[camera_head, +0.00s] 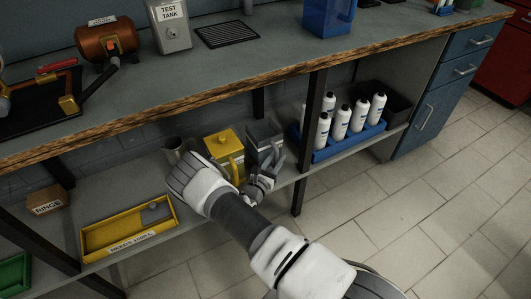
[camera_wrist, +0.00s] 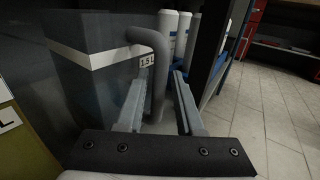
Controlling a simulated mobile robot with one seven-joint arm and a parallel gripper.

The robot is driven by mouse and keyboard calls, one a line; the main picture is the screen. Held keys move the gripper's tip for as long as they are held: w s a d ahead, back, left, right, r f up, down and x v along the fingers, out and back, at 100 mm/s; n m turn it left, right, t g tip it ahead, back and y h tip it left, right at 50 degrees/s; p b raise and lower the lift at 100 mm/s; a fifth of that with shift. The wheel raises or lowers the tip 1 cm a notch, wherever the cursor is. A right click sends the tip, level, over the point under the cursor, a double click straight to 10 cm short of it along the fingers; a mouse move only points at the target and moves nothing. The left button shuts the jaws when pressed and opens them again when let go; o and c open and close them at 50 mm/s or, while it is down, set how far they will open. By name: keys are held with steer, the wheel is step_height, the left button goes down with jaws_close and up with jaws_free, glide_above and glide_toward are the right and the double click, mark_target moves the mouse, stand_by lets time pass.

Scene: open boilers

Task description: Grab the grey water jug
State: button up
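The grey water jug (camera_head: 262,137) stands upright on the lower shelf, right of a yellow jug (camera_head: 222,148). My gripper (camera_head: 276,162) is in front of the grey jug and partly hides it in the head view. In the wrist view, the grey jug's body (camera_wrist: 95,85) fills the left side, with a white band and a label. Its curved grey handle (camera_wrist: 158,75) lies between the two fingers of my gripper (camera_wrist: 164,88). The fingers are apart, and I see no clear grip on the handle.
A blue tray (camera_head: 347,149) of white bottles stands to the right, beyond a black post (camera_head: 311,125). The worktop's wooden edge (camera_head: 190,108) overhangs the shelf. The tiled floor is clear.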

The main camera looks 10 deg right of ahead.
jaws_close()
stand_by(1.4)
steer(key=shift+w+r, duration=0.1)
steer(key=shift+r, duration=0.05)
